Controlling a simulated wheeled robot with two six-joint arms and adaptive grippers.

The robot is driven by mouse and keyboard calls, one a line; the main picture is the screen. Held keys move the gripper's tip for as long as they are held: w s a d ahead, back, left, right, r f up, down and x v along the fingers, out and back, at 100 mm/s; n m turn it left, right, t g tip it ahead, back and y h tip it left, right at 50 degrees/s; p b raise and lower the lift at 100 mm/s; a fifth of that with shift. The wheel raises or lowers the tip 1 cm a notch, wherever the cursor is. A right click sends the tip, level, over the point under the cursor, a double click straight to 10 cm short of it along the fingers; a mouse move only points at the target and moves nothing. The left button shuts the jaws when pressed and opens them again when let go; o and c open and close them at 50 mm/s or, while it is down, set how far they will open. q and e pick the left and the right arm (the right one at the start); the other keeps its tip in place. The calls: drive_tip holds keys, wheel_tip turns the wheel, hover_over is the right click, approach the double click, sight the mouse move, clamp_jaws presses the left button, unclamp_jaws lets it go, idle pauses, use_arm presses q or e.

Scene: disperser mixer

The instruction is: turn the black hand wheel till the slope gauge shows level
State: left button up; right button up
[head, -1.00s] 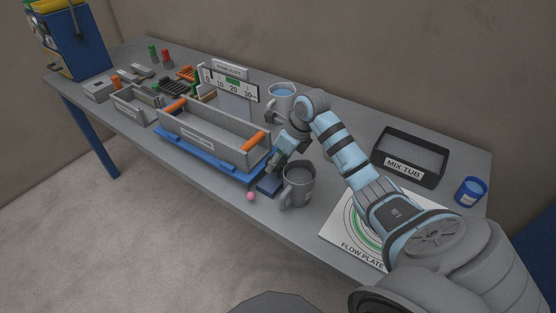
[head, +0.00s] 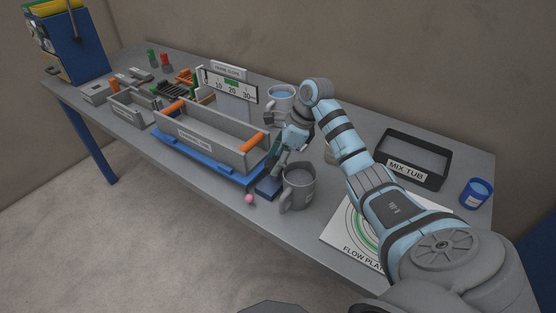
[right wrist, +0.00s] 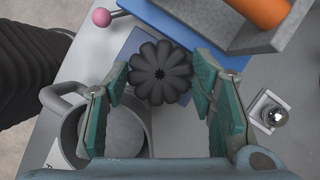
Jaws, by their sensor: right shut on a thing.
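The black hand wheel (right wrist: 160,72) is a lobed knob at the middle of the right wrist view, over a blue base plate. My right gripper (right wrist: 162,92) has its teal fingers on either side of the wheel and is shut on it. In the head view the right gripper (head: 278,163) reaches down at the right end of the blue tilting base (head: 205,160) and hides the wheel. The slope gauge (head: 230,86) is a white scale marked 10, 20, 30 behind the grey trough (head: 205,140). Its pointer is too small to read. My left gripper is not in view.
A grey mug (head: 299,187) stands close beside the right gripper. A pink ball-ended lever (head: 249,199) sticks out at the front. A mug of blue liquid (head: 281,97) is behind. The mix tub (head: 411,166), flow plate (head: 345,240) and blue cup (head: 476,193) are at right.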

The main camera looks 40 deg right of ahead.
drive_tip(key=o, duration=1.1)
drive_tip(key=v, duration=0.7)
drive_tip(key=shift+d+r, duration=0.1)
drive_tip(key=shift+r, duration=0.15)
